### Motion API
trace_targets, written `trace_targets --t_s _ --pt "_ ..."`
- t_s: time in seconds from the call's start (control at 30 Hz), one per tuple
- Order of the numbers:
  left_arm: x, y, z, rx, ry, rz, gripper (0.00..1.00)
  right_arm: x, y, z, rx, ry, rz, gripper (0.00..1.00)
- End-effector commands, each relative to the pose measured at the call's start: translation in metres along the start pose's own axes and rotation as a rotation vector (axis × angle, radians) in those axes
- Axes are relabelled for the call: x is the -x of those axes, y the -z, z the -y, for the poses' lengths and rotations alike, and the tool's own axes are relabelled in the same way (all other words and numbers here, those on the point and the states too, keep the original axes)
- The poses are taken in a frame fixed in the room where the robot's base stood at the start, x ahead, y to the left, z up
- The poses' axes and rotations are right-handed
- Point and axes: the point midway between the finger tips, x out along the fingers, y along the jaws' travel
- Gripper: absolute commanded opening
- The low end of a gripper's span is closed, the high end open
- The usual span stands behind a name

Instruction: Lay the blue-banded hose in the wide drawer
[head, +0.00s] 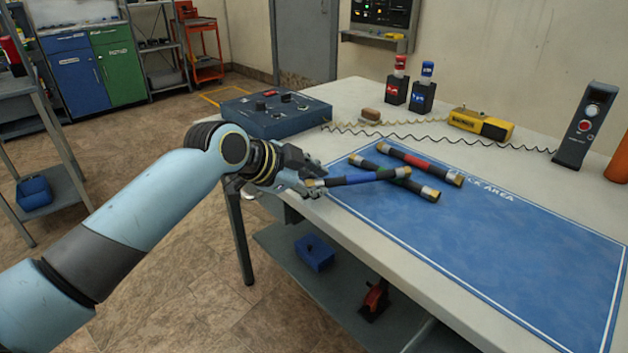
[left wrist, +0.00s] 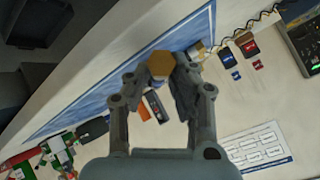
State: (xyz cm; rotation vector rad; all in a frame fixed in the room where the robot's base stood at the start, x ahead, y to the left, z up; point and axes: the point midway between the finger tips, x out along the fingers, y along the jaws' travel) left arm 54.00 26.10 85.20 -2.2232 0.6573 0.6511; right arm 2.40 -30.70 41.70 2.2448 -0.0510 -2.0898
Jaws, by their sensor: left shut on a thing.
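My left gripper (head: 308,184) is shut on the blue-banded hose (head: 360,179) near its left end, at the bench's left edge. In the left wrist view, the hose's brass end (left wrist: 161,65) shows end-on between the fingers of my left gripper (left wrist: 158,85). I cannot pick out the wide drawer in either view. My right gripper is not in view.
A blue control box (head: 275,115) stands at the bench's back left. A yellow device (head: 481,125), a dark upright meter (head: 588,125) and two small black stands with red (head: 397,90) and blue tops (head: 423,97) line the back. The mat's right part is clear.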

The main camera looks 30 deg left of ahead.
Motion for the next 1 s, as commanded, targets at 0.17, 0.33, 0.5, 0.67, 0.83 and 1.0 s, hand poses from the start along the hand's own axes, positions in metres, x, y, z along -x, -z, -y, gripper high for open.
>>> trace_targets --t_s 0.17,0.33,0.5,0.67,0.83,1.0 --pt "-0.001 -0.001 -0.001 0.001 -0.001 0.0 0.37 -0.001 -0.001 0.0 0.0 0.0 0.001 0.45" --pt "-0.001 -0.001 -0.001 0.0 -0.001 0.0 0.44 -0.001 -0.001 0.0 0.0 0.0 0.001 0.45" --pt "0.001 0.001 0.0 0.0 0.0 0.0 0.44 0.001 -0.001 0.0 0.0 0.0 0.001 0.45" --pt "0.018 0.001 0.002 -0.003 0.001 0.002 0.44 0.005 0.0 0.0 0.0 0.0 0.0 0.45" --pt "0.058 0.001 0.002 -0.007 0.0 0.003 0.44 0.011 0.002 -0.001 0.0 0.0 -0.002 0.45" --pt "0.094 0.002 0.002 -0.006 -0.002 0.002 0.44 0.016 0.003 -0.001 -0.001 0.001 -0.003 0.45"
